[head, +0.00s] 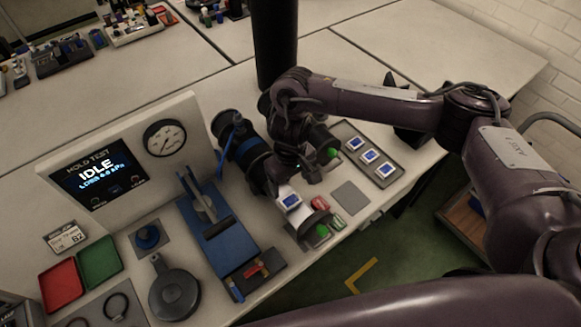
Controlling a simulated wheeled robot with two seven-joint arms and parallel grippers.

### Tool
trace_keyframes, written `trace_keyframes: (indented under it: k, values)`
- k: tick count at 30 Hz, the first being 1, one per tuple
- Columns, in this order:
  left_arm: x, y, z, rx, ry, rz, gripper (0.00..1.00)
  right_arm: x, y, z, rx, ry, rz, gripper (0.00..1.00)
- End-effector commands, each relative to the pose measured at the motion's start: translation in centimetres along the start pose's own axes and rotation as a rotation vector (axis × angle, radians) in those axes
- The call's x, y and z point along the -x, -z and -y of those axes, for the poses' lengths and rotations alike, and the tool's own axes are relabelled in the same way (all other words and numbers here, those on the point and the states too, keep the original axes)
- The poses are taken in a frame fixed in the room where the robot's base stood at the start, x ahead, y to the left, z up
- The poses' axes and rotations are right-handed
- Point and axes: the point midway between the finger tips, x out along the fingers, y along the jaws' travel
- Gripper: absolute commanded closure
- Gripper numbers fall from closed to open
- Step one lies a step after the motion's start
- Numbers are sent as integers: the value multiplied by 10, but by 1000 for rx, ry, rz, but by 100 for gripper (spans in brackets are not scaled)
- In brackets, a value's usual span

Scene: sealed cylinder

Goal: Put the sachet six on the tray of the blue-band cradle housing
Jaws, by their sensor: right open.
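The black cylinder housing with a blue band (254,160) lies on the bench left of my right gripper. A white sachet with a blue square (290,201) lies at its near end, on what looks like its pale tray; my gripper partly hides this area. Three similar sachets (370,156) lie in a row in a grey tray (392,183) to the right. I cannot read which sachet is number six. My right gripper (299,174) is open, just above and behind the sachet at the housing; whether it touches anything is unclear. My left gripper is not in view.
A test panel (95,183) with a gauge reads IDLE. A blue clamp fixture (216,235) stands left of the housing. Red and green parts (320,232) lie near the front edge. A grey square pad (350,198) is bare. Red and green trays (61,285) sit far left.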

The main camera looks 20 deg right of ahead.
Motion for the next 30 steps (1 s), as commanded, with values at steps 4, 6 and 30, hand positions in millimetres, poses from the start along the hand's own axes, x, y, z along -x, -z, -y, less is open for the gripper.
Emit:
trace_keyframes:
  k: [4, 6, 30]
  values:
    - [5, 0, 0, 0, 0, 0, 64, 24, 1, -1, 1, -3, -3, 26]
    - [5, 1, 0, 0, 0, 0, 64, 30, 0, -1, 1, -1, -1, 26]
    - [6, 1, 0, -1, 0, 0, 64, 35, 0, 0, 0, 0, 1, 26]
